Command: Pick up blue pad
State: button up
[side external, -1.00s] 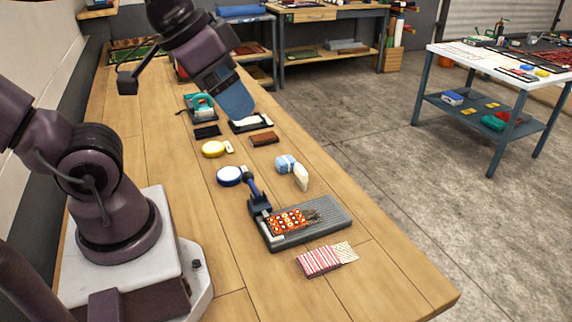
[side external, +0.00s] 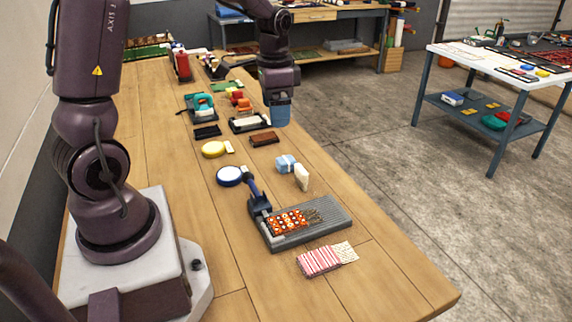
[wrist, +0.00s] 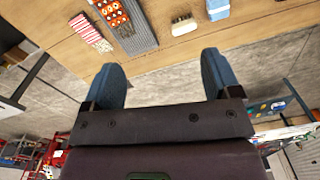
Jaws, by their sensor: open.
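The blue pad (side external: 286,163) is a small light-blue block on the wooden bench, near its right edge. It touches or nearly touches a cream block (side external: 301,176). In the wrist view the blue pad (wrist: 218,8) is at the top edge, partly cut off, right of the cream block (wrist: 184,24). My gripper (side external: 280,122) hangs above the bench's right side, farther back than the pad, with its blue fingers pointing down. In the wrist view its two fingers (wrist: 160,72) stand wide apart with nothing between them.
A grey tray (side external: 335,217) with an orange patterned piece and a striped cloth (side external: 320,262) lie nearer the camera. A brown block (side external: 264,139), yellow round (side external: 214,149) and blue-rimmed round (side external: 230,176) lie nearby.

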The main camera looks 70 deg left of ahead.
aim_at(286, 159)
jog(key=w+a+f+m, duration=0.8)
jog(key=a+f+m, duration=0.35)
jog(key=m, duration=0.45)
jog(key=f, duration=1.1)
jog(key=shift+s+f, duration=0.25)
jog(key=c, duration=1)
jog(key=shift+r, duration=0.15)
